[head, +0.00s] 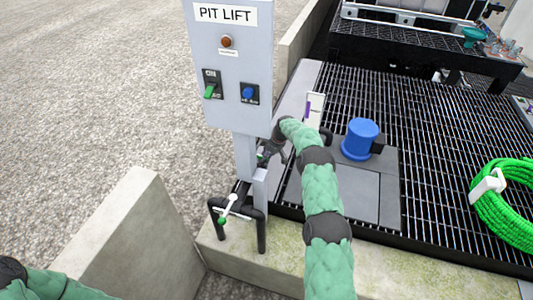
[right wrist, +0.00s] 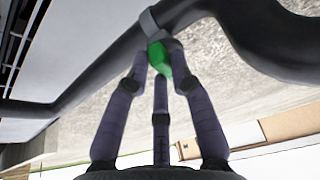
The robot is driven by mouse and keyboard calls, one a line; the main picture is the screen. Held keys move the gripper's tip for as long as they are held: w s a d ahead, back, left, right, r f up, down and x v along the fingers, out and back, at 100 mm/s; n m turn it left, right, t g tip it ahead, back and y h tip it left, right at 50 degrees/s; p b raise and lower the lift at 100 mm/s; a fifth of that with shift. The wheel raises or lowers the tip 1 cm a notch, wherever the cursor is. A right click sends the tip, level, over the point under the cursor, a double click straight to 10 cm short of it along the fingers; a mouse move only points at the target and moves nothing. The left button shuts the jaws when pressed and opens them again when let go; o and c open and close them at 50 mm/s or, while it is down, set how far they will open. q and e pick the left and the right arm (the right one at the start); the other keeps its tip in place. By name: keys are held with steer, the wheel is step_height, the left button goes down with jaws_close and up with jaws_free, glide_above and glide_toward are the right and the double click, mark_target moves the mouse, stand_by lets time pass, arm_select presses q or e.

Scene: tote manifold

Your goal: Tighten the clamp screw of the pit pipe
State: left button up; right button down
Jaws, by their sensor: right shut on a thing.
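In the right wrist view the dark pit pipe (right wrist: 95,72) crosses the picture, with a grey clamp band (right wrist: 150,20) around it. A green clamp screw (right wrist: 158,58) sits under the band, between my fingertips. My right gripper (right wrist: 160,75) is shut on this green screw, its fingers partly covering it. In the head view my right gripper (head: 270,151) is behind the post of the pit lift box, low beside the grating, and the screw is mostly hidden there. My left arm shows at the bottom left; its gripper is out of the picture.
The grey PIT LIFT box (head: 227,75) stands on a post close to my right gripper. A black pipe frame with a white-and-green handle (head: 229,206) is in front. A blue cap (head: 360,138), a green hose coil (head: 508,205) and a concrete wall (head: 135,240) surround the area.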

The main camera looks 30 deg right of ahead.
steer(key=m, duration=0.1)
steer(key=m+h+p, duration=0.1)
steer(key=shift+s+a+r+m+p, duration=0.1)
steer(key=shift+s+a+m+p, duration=0.1)
steer(key=shift+m+p, duration=0.15)
steer(key=m, duration=0.1)
steer(key=m+h+p, duration=0.1)
steer(key=m, duration=0.1)
steer(key=shift+s+a+t, duration=0.1)
steer(key=shift+a+t, duration=0.15)
steer(key=shift+t, duration=0.05)
steer(key=shift+a+m+h+p, duration=0.15)
steer(key=shift+m+h+p, duration=0.3)
steer(key=shift+m, duration=0.4)
steer(key=shift+a+f+m+h, duration=0.2)
steer(key=shift+m+h, duration=0.15)
steer(key=shift+m, duration=0.95)
steer(key=c, duration=1.1)
jaws_free()
steer(key=shift+o, duration=0.2)
steer(key=shift+d+r, duration=0.1)
steer(key=shift+r, duration=0.1)
